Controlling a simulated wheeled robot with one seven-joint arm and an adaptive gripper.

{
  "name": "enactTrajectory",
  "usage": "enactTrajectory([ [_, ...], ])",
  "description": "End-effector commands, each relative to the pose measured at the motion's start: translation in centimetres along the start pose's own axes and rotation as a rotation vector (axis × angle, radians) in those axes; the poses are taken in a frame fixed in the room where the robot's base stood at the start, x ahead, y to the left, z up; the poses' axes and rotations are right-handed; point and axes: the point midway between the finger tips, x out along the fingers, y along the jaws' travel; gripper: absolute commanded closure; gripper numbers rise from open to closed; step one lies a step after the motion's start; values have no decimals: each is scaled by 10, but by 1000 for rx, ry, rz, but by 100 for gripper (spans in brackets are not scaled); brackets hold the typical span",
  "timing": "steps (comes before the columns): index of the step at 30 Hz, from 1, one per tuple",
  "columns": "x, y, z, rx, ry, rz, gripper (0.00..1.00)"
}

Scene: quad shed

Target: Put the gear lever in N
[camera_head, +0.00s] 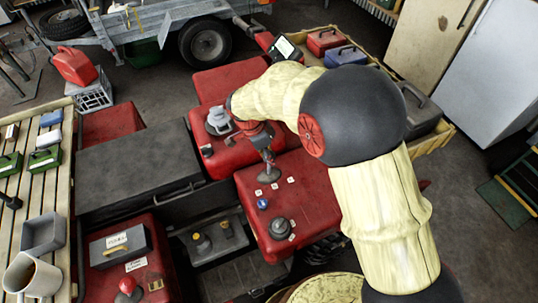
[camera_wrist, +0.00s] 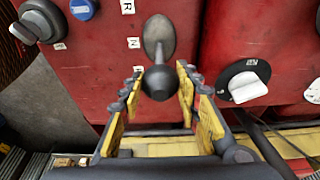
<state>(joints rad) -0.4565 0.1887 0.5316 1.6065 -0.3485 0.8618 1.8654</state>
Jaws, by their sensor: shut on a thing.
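The gear lever (camera_wrist: 159,35) rises from a grey oval base on a red panel, with a dark round knob at its top. In the wrist view the knob sits between the yellow-padded fingers of my gripper (camera_wrist: 160,78), which is shut on it. White letter labels stand in a row beside the lever: R (camera_wrist: 127,6), N (camera_wrist: 133,42) and one whose letter is hard to read. The lever's base lies about level with N; its exact gear is hard to tell. In the head view my gripper (camera_head: 267,155) reaches down over the lever's base (camera_head: 268,175).
A blue knob (camera_head: 262,203) and a dark round knob (camera_head: 280,228) share the red panel. A white-grey knob (camera_head: 219,121) stands on the neighbouring red panel. A slatted bench (camera_head: 60,190) with a mug is at the left, and a wheeled trailer (camera_head: 160,15) at the back.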

Motion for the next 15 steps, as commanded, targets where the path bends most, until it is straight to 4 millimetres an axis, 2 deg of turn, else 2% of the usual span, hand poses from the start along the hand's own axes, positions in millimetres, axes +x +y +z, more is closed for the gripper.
enactTrajectory([
  [3,0,-1,2,0,-3,-3,100],
  [4,0,-1,2,0,-3,-3,65],
  [13,0,0,1,0,-2,-1,48],
  [15,0,0,1,0,-1,-1,48],
])
